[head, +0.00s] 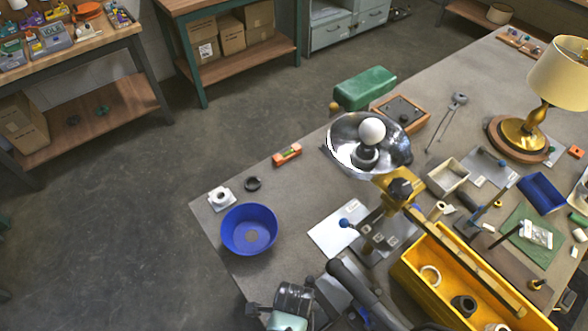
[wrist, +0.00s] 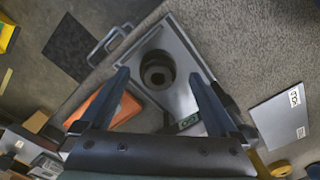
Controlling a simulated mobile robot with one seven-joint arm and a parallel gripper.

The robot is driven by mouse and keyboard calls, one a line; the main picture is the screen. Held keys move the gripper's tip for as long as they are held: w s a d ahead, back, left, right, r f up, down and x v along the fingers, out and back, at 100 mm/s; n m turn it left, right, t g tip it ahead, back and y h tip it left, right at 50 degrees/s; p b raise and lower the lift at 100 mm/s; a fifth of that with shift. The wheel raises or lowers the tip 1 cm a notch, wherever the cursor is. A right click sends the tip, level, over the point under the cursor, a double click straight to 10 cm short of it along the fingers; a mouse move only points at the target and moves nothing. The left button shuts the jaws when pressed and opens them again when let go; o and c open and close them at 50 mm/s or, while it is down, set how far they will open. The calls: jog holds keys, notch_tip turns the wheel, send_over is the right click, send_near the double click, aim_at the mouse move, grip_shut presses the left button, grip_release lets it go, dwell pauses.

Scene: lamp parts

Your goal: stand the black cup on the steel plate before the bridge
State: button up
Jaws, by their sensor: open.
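The black cup (wrist: 157,72) stands in a shallow grey tray (wrist: 184,50) in the wrist view, seen from above with its round opening showing. My gripper (wrist: 158,78) is open, one finger on each side of the cup in the picture. I cannot tell whether they touch it. In the head view I cannot make out this cup; my arm covers that part of the bench. A pale plate with a small label (head: 330,233) lies before a grey bridge-like fixture (head: 382,232). A labelled plate (wrist: 284,117) also shows at the right of the wrist view, bare.
A blue bowl (head: 249,230) stands near the bench's left edge. A chrome lamp shade (head: 342,157) rises behind the fixture. A yellow crate (head: 425,273) holds rings at the right. In the wrist view an orange thing (wrist: 100,106) lies beside the left finger.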

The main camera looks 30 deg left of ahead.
notch_tip(320, 180, up, 12)
jog(key=shift+f, duration=0.2)
jog(key=shift+s, duration=0.1)
dwell(0.6)
